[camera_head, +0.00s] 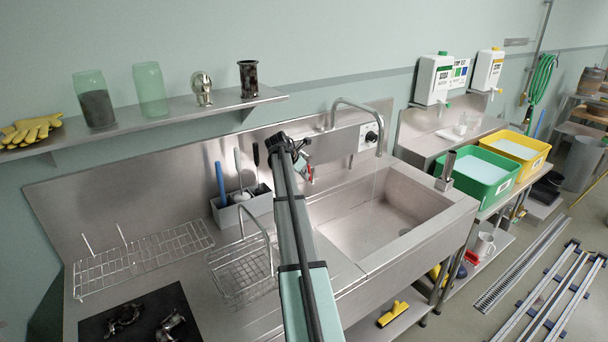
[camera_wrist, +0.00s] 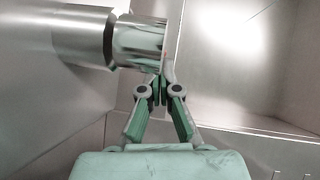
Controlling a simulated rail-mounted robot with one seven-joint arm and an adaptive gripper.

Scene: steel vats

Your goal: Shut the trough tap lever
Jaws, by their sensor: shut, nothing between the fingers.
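The steel trough (camera_head: 380,215) is set into the counter at centre right in the head view. Its curved spout (camera_head: 352,103) arches over the basin, and a faint thin stream seems to fall from it. A small red part (camera_head: 311,176), apparently the tap lever, shows just right of my gripper (camera_head: 300,162) at the back wall. In the wrist view, my gripper (camera_wrist: 154,88) is shut and empty. Its fingertips are at the end of a shiny steel tap body (camera_wrist: 138,40), with a bit of red beside them. Whether they touch the lever, I cannot tell.
A round dial (camera_head: 371,136) is on the back panel. A grey caddy with brushes (camera_head: 241,206) and a wire basket (camera_head: 243,270) stand left of my arm. A shelf (camera_head: 180,112) with jars is above left. Green (camera_head: 485,172) and yellow (camera_head: 516,148) tubs stand right of the trough.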

